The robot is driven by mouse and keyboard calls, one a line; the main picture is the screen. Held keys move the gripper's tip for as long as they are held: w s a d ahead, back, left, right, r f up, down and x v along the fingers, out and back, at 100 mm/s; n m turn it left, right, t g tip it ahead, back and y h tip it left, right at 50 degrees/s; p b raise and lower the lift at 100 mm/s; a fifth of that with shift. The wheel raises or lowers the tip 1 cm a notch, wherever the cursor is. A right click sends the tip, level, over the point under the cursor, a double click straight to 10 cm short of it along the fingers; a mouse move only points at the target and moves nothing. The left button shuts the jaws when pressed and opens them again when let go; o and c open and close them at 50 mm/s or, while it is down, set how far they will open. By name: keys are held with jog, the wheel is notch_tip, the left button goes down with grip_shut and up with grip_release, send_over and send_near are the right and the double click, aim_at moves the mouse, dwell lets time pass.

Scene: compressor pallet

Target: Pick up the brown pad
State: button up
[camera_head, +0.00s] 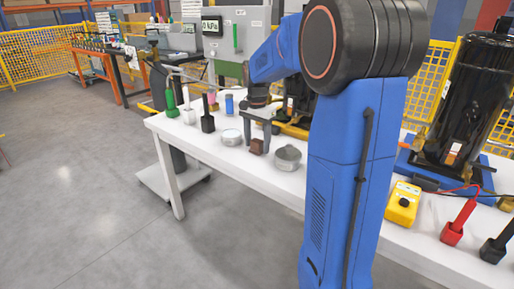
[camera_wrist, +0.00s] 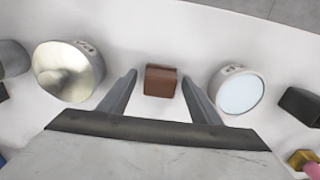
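The brown pad (camera_wrist: 160,81) is a small brown block on the white table (camera_head: 286,182). In the wrist view it lies between the two finger tips of my gripper (camera_wrist: 158,78). The fingers are open, with a narrow gap on each side of the pad. In the head view the brown pad (camera_head: 256,146) shows just below my gripper (camera_head: 259,129), near the table's front edge. I cannot tell how far above the table the finger tips are.
A silver round part (camera_wrist: 68,70) stands left of the pad in the wrist view, and a round white-faced part (camera_wrist: 238,92) stands right of it. Several coloured handled tools, including a green one (camera_head: 172,103), stand at the table's left end. A yellow box (camera_head: 403,203) stands farther right.

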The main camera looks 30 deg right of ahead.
aim_at(257, 140)
jog(key=c, duration=1)
notch_tip(257, 140, up, 10)
jog(key=shift+r, duration=0.1)
jog(key=shift+o, duration=0.7)
